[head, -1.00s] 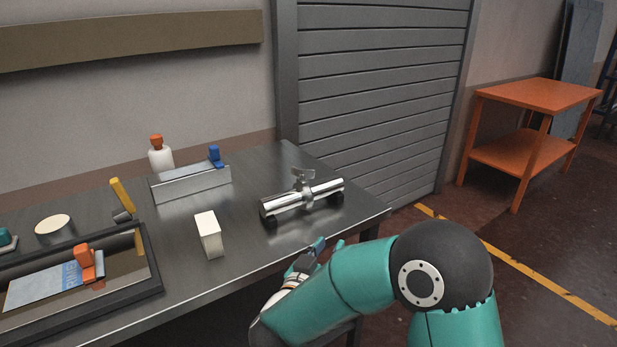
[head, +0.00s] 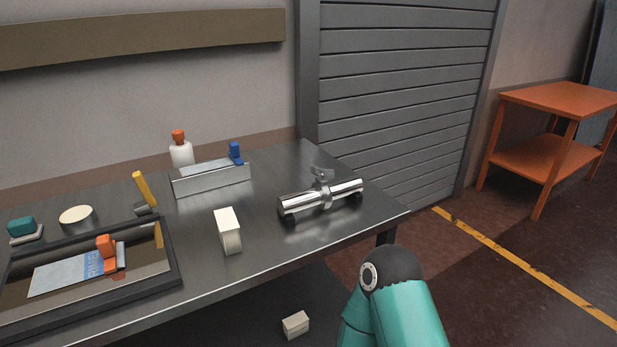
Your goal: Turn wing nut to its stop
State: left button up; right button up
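The wing nut (head: 322,173) stands on top of a shiny metal pipe clamp. The pipe (head: 342,190) lies across dark supports near the right end of the steel table (head: 270,235). Nothing touches the wing nut in the head view. My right arm shows at the bottom, right of the table's front edge, but its gripper is out of sight. My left arm and gripper are not in view.
A white block (head: 228,231) stands left of the pipe. A metal rack (head: 210,180) with a blue clip and a white bottle (head: 181,154) are behind. A dark-rimmed tray (head: 172,256) is at left. Another pale block (head: 296,324) lies below the table.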

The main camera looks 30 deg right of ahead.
aim_at(322, 174)
jog(key=z, duration=1.05)
jog(key=i, duration=0.1)
jog(key=u, duration=2.75)
jog(key=k, duration=1.8)
jog(key=z, duration=3.8)
jog(key=k, duration=0.1)
jog(key=u, duration=2.1)
jog(key=i, duration=1.05)
